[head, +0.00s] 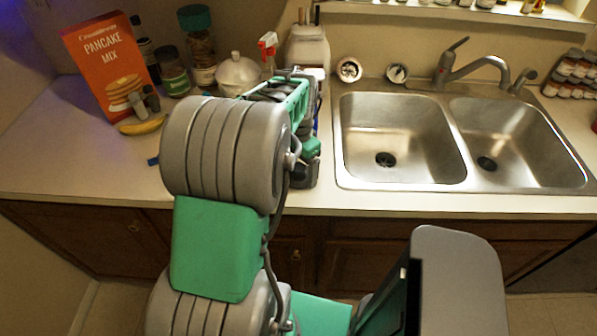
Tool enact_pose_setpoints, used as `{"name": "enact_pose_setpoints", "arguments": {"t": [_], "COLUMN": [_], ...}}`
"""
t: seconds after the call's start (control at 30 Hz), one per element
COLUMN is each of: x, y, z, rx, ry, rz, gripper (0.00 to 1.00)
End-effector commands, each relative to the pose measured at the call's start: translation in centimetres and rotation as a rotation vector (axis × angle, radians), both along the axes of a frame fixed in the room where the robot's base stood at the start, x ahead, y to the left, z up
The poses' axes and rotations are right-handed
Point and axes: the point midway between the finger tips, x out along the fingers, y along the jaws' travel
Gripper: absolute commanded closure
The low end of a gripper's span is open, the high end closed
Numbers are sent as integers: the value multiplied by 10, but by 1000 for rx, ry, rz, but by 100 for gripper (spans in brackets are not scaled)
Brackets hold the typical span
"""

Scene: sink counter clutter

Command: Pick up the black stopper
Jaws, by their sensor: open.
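I cannot make out a black stopper for certain; part of the counter is hidden behind my arm. Two small dark grey pieces (145,101) stand before the pancake mix box, but I cannot tell what they are. My gripper (308,160) is at the far end of my arm, over the counter just left of the sink. It is open; its fingertips are mostly hidden by the arm, and I see nothing held in it.
The orange pancake mix box (101,58), a banana (143,126), jars (172,72) and a white lidded pot (238,72) stand at the back left. A double steel sink (398,120) with a faucet (462,68) is at right. The front left counter (75,155) is clear.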

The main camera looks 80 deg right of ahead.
Motion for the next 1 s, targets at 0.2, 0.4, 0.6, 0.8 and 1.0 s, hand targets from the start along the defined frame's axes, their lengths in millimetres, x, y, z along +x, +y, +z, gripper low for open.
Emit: {"name": "enact_pose_setpoints", "arguments": {"t": [0.2,0.4,0.6,0.8,1.0], "x": [0,0,0,0,0], "y": [0,0,0,0,1], "z": [0,0,0,0,-1], "rx": [-1,-1,0,1,2], "ry": [1,1,0,-1,0], "rz": [1,1,1,1,1], "gripper": [18,35,51,67,83]}}
